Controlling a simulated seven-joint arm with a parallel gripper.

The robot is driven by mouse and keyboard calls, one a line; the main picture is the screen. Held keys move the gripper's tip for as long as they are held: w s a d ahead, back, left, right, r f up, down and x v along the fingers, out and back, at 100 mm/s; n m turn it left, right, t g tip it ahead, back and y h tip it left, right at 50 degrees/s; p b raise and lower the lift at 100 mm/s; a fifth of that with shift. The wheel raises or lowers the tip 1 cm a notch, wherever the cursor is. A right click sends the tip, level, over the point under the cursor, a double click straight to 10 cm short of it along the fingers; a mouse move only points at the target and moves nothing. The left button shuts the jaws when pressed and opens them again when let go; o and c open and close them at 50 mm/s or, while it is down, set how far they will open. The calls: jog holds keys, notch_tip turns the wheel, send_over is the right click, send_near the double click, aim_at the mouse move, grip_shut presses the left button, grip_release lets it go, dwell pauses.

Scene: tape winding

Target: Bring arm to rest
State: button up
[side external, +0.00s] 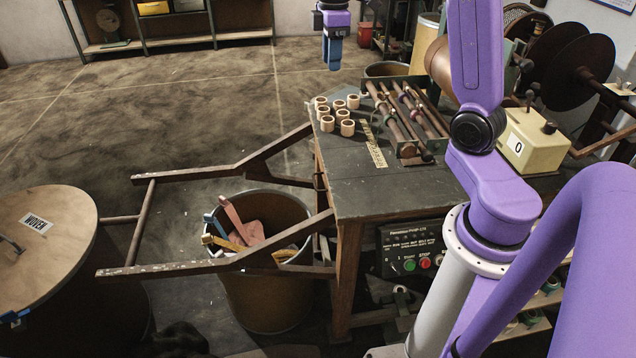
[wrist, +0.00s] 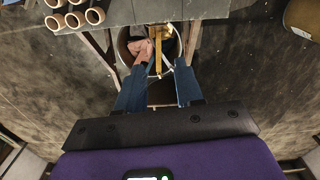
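My gripper (side external: 333,66) hangs high at the top of the side view, pointing down and well clear of the workbench (side external: 385,200). In the wrist view its two blue fingers (wrist: 160,72) are apart with nothing between them, so it is open and empty. Beyond and below the fingers, the wrist view shows a round bin (wrist: 124,42) with pink and yellow pieces in it. The same bin (side external: 262,305) stands on the floor left of the bench in the side view, holding blue, pink and yellow pieces. It is far below my gripper.
Several tape rolls (side external: 347,127) stand on the bench beside a rack of rods (side external: 402,115). A cream box marked 0 (side external: 528,140) sits at the bench's right. A wooden frame (side external: 205,265) juts left over the bin. A lidded drum (side external: 45,225) stands at far left. Open floor lies behind.

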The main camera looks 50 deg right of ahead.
jog(key=s+a+f+n, duration=0.1)
jog(key=s+a, duration=0.5)
jog(key=a, duration=0.3)
jog(key=s+a+f, duration=0.2)
jog(key=s+a, duration=0.4)
jog(key=a, duration=0.2)
jog(key=s+a+f, duration=0.1)
jog(key=s+f, duration=0.1)
jog(key=s, duration=0.6)
jog(key=s+a+f+n, duration=0.1)
jog(key=s+a+f, duration=0.1)
jog(key=s, duration=0.6)
jog(key=shift+s+f, duration=0.15)
jog(key=shift+s, duration=0.15)
